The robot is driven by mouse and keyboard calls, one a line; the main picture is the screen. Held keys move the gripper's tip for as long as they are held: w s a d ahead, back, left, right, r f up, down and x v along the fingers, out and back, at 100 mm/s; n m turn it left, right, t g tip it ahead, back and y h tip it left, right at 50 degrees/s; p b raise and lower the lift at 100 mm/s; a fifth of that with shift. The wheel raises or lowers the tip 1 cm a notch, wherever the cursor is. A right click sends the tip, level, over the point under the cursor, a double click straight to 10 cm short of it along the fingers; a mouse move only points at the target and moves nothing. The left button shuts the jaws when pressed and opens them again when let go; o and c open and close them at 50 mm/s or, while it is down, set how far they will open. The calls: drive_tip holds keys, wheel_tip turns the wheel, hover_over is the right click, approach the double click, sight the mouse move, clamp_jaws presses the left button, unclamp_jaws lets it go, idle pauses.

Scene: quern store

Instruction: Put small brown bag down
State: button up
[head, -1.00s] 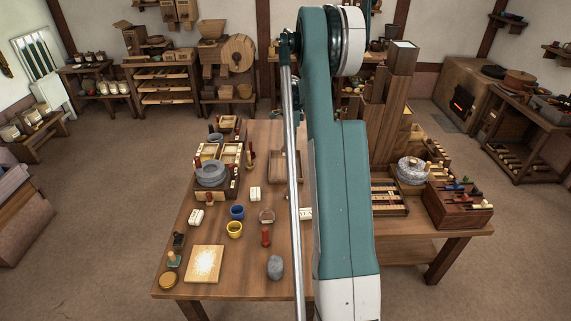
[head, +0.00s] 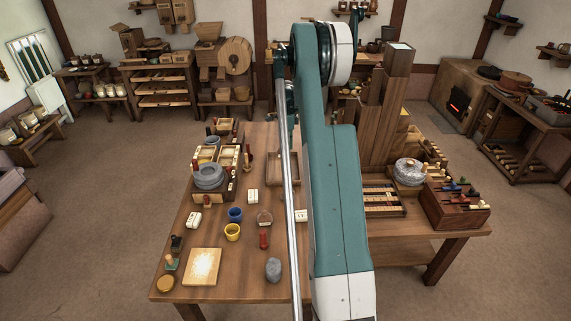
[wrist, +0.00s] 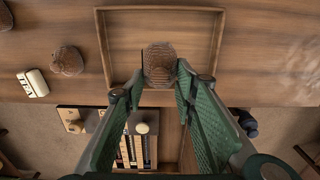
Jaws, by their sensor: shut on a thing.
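In the wrist view, my gripper (wrist: 160,82) has its two green fingers closed on the small brown bag (wrist: 160,63), a rounded, rough-textured bundle. The bag shows over a shallow rectangular wooden tray (wrist: 219,48), near its front wall. I cannot tell whether the bag touches the tray. In the head view, part of the tray (head: 270,168) shows beside my arm, which hides my gripper and the held bag.
Another brown lumpy thing (wrist: 67,61) and a white marked block (wrist: 33,83) lie left of the tray. A slotted wooden rack (head: 383,201) stands right of my arm.

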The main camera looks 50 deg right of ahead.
drive_tip(key=shift+f, duration=2.2)
drive_tip(key=shift+f, duration=0.1)
drive_tip(key=shift+f+b, duration=0.5)
drive_tip(key=shift+f, duration=1.25)
drive_tip(key=shift+f, duration=0.15)
drive_tip(key=o, duration=0.9)
wheel_tip(320, 180, up, 12)
drive_tip(key=shift+r+p, duration=0.15)
drive_tip(key=shift+p, duration=0.6)
